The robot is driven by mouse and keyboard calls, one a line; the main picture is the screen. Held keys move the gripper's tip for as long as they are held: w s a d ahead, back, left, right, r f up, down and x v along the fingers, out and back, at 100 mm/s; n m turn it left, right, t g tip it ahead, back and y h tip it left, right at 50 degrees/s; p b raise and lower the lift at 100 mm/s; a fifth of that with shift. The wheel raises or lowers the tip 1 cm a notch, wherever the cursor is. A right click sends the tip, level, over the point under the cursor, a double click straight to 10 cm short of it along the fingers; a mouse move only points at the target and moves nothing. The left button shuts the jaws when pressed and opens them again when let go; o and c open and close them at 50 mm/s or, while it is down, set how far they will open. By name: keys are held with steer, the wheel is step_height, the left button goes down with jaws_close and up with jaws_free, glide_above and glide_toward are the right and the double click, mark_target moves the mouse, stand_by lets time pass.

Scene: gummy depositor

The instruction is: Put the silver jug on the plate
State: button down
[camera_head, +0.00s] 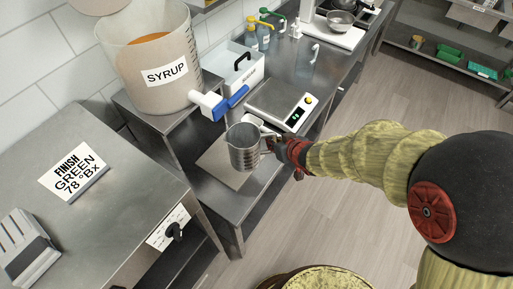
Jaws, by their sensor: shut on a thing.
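The silver jug (243,150) is a metal measuring jug with marks on its side, standing upright below and in front of the syrup tap. My gripper (277,147) is at the jug's right side, shut on its handle. The fingertips are partly hidden by the jug and handle. The scale (293,117) has a flat silver plate (272,97) on top, bare of objects, behind and to the right of the jug. I cannot tell whether the jug touches the surface below it.
A large syrup tank (165,101) with a blue-handled tap (220,104) stands behind the jug. A flat beige mat (224,166) lies under the jug's area. A white box (236,69) and several bottles stand farther back. A control panel (168,228) is at the front left.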

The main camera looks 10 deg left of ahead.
steer(key=shift+w+a+f+b, duration=0.45)
steer(key=shift+w+a+f, duration=0.35)
steer(key=shift+f, duration=0.8)
steer(key=shift+w+a+f+b, duration=0.45)
steer(key=shift+a+f, duration=0.6)
steer(key=shift+f, duration=0.5)
steer(key=shift+w+a+f+b, duration=0.4)
steer(key=shift+w+a+f, duration=0.4)
steer(key=shift+f, duration=0.8)
steer(key=shift+s+a+f, duration=0.1)
steer(key=shift+s, duration=0.05)
steer(key=shift+f, duration=0.15)
steer(key=c, duration=1.8)
jaws_free()
